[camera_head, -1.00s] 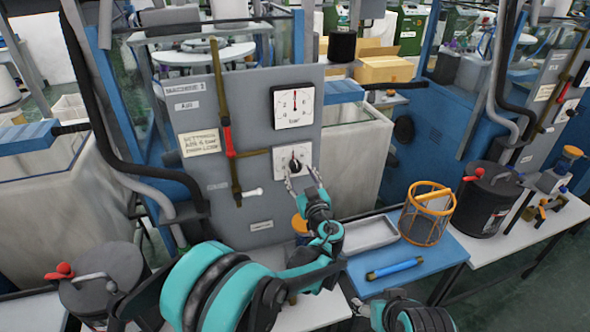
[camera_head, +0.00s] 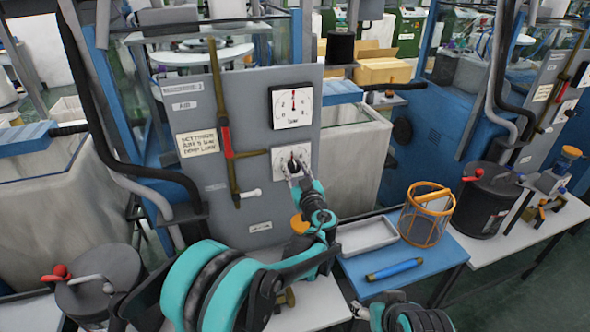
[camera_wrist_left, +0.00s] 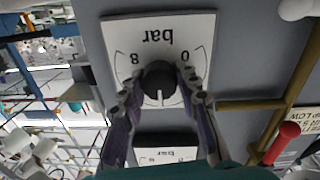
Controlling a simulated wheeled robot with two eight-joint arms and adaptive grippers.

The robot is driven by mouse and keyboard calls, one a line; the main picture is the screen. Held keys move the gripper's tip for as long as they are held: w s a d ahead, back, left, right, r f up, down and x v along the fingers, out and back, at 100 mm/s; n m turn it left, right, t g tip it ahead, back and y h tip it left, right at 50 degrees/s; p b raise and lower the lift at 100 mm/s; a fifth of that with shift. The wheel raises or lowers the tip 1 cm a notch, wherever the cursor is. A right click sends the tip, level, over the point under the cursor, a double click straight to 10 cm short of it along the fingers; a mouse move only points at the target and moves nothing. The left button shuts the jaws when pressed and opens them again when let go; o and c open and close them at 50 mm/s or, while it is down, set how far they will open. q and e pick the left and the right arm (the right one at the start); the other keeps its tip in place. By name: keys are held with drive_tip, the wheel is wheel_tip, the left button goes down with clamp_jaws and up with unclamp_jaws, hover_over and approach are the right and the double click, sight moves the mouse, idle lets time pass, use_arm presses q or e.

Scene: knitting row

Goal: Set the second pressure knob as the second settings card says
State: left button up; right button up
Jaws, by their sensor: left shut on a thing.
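The black pressure knob (camera_head: 295,153) sits on a white dial plate on the grey panel marked machine 2. In the left wrist view the knob (camera_wrist_left: 159,78) shows upside down, with a "bar" scale and the figures 0 and 8. My left gripper (camera_head: 297,171) is shut on the knob, one finger on each side. The cream settings card (camera_head: 198,143) is left of the dial; its small writing seems to read air 5 bar and a low drip. The pressure gauge (camera_head: 292,106) above has its red needle about straight up.
A brown pipe with a red handle (camera_head: 224,138) runs left of the dial. An orange-rimmed basket (camera_head: 425,215), a blue rod (camera_head: 395,269) and a grey tray (camera_head: 367,237) are on the bench below. Another panel with a card (camera_head: 542,93) stands at right.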

use_arm(q)
drive_tip(key=shift+m, duration=2.7)
drive_tip(key=o, duration=1.2)
drive_tip(key=shift+c, duration=0.2)
drive_tip(key=shift+s, duration=0.1)
drive_tip(key=v, duration=1.1)
drive_tip(key=shift+s+d, duration=0.25)
drive_tip(key=shift+s, duration=0.1)
